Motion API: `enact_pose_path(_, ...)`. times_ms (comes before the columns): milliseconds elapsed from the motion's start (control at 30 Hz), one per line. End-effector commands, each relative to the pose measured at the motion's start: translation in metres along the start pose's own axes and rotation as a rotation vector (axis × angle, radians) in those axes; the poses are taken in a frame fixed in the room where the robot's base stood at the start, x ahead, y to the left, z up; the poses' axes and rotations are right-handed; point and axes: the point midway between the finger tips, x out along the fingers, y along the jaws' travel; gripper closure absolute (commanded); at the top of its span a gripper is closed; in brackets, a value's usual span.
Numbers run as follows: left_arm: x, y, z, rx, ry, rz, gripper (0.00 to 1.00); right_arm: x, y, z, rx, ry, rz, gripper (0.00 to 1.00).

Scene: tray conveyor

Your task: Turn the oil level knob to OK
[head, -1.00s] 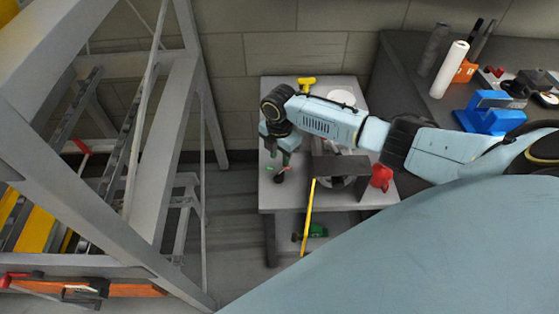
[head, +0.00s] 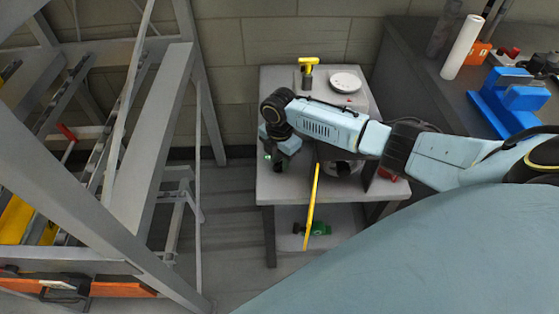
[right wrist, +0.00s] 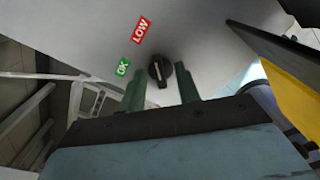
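The oil level knob (right wrist: 159,73) is a small black dial with a white mark, on a grey surface in the right wrist view. A red LOW label (right wrist: 142,30) and a green OK label (right wrist: 122,67) lie beside it. The white mark does not clearly point at either label. My right gripper (right wrist: 158,69) is open, with its two green fingers on either side of the knob. I cannot tell whether they touch it. In the head view my right gripper (head: 276,160) is over the grey table's left side and hides most of the knob area. My left gripper is not in view.
The grey table (head: 285,188) holds a yellow-handled tool (head: 308,70) and a white plate (head: 345,82). A yellow bar (head: 312,205) slants at its front, and a green object (head: 319,229) is on the lower shelf. A metal frame (head: 165,130) stands left. A dark bench (head: 425,75) is right.

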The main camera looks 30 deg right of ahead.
Motion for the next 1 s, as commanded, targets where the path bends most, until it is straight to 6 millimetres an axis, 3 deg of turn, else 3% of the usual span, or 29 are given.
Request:
enact_pose_path(300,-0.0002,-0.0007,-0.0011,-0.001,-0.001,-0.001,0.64,0.0003,0.0001,0.0002,0.000,0.000,0.000,0.67)
enact_pose_path(567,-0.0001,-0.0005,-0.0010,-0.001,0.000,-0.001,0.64,0.0005,0.0000,0.0002,0.000,0.000,0.000,1.00)
enact_pose_path(1000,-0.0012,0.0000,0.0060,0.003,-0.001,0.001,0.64,0.0001,-0.0001,0.0003,-0.059,-0.001,-0.002,1.00)
